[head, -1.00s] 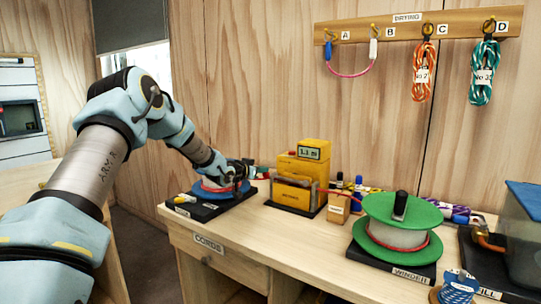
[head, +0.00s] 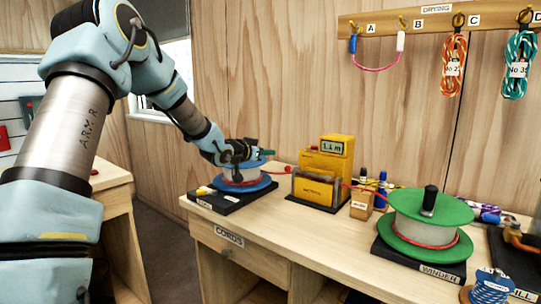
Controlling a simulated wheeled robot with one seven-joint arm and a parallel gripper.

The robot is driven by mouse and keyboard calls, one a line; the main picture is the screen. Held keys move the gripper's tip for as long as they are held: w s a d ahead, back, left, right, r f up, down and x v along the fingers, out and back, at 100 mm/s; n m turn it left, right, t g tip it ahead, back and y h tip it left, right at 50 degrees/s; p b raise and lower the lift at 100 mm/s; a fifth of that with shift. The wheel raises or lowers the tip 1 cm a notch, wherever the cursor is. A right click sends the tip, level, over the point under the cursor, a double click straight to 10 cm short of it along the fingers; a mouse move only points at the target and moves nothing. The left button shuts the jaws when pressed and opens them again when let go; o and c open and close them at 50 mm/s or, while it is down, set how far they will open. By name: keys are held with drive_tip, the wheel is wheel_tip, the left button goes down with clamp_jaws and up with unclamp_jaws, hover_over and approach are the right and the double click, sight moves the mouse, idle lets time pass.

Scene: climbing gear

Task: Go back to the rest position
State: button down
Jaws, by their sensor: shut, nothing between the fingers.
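My gripper (head: 258,155) is shut and empty at the end of my blue-grey arm, at the left of the wooden bench. In the head view it appears at the top of the blue-rimmed spool (head: 245,185) and hides part of it. I cannot tell whether it touches the spool. The spool stands on a black base. My arm is stretched forward from the left edge of the picture.
On the bench (head: 300,222) stand a yellow counter box (head: 326,165), a green winder reel (head: 430,246) and several small bottles. A wooden peg rail (head: 425,24) on the wall holds several cords. The bench front between spool and winder is clear.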

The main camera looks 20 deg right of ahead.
idle(0.3)
drive_tip(key=s+a+f+n+y, duration=0.2)
drive_tip(key=s+a+f+y, duration=0.1)
drive_tip(key=a, duration=0.6)
drive_tip(key=s+a+f+n+y, duration=0.2)
drive_tip(key=a+f+y, duration=0.15)
drive_tip(key=a, duration=0.65)
drive_tip(key=s+a+f+n+y, duration=0.2)
drive_tip(key=s+a+n+y, duration=0.15)
drive_tip(key=a, duration=0.55)
drive_tip(key=s+a+f+n+g+y, duration=0.1)
drive_tip(key=s+a+n+g, duration=0.1)
drive_tip(key=s+a, duration=0.5)
drive_tip(key=s+a+f+n+g+y, duration=0.2)
drive_tip(key=s+a+g, duration=0.2)
drive_tip(key=s, duration=0.7)
drive_tip(key=a, duration=0.2)
drive_tip(key=shift+s+a, duration=0.25)
drive_tip(key=shift+a, duration=0.1)
